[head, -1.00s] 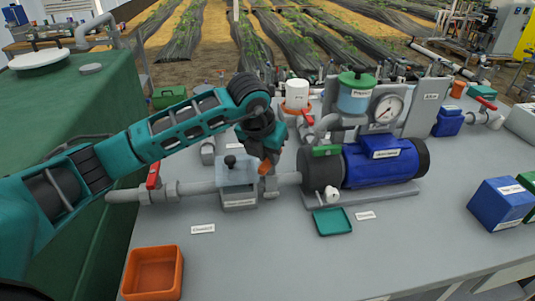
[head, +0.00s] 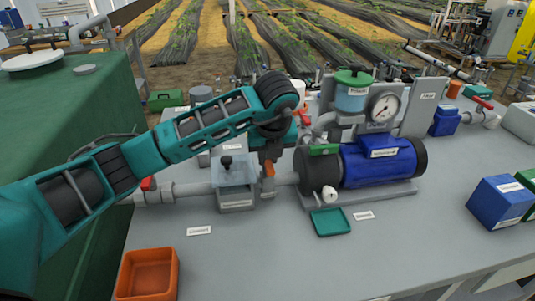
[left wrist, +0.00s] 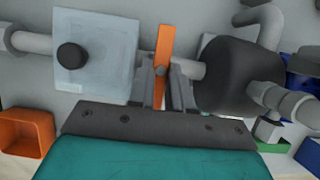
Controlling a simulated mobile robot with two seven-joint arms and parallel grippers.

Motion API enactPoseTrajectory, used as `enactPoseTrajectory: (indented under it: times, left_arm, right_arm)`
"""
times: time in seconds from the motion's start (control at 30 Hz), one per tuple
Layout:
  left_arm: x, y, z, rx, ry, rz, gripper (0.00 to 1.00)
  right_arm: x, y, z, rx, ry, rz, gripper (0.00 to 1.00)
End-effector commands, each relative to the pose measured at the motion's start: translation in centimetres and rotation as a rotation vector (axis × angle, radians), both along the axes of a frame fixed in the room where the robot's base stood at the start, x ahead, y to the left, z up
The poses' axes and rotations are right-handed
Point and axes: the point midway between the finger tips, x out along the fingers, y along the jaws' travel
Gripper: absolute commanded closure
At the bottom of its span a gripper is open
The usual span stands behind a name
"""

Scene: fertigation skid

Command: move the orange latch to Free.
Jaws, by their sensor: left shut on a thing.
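The orange latch (head: 268,170) sits on the grey pipe between the clear-lidded box (head: 235,185) and the blue motor's dark pump housing (head: 316,173). In the left wrist view the latch (left wrist: 164,50) stands nearly upright in the picture, crossing the pipe, with a round pivot at its middle. My left gripper (left wrist: 164,78) is shut on the orange latch, one finger on each side of its lower part. In the head view my left gripper (head: 268,163) comes down from above, and the wrist hides part of the latch. No "Free" label is readable. My right gripper is not in view.
A red-handled valve (head: 148,184) is on the pipe at left. A pressure gauge (head: 385,108) and green-lidded pot (head: 354,90) stand behind the motor. An orange bin (head: 148,275) and green tray (head: 331,222) sit in front. The front middle bench is clear.

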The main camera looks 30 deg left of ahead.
Motion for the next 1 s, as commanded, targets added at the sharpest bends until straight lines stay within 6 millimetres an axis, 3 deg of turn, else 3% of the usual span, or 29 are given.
enactPoseTrajectory:
  times: [0.47,0.5,0.73,1.0]
  left_arm:
    - [-0.02,0.03,-0.03,0.000,0.001,0.020,1.00]
    - [-0.01,0.02,-0.03,-0.001,0.001,0.019,0.78]
    - [-0.01,0.01,-0.02,0.000,0.000,0.017,0.56]
    - [-0.03,-0.04,0.13,-0.001,-0.001,0.016,0.55]
  right_arm:
    - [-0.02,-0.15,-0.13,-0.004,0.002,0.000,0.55]
    - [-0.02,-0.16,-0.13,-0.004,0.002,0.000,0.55]
    - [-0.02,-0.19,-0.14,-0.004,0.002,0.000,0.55]
    - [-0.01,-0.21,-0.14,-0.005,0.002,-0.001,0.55]
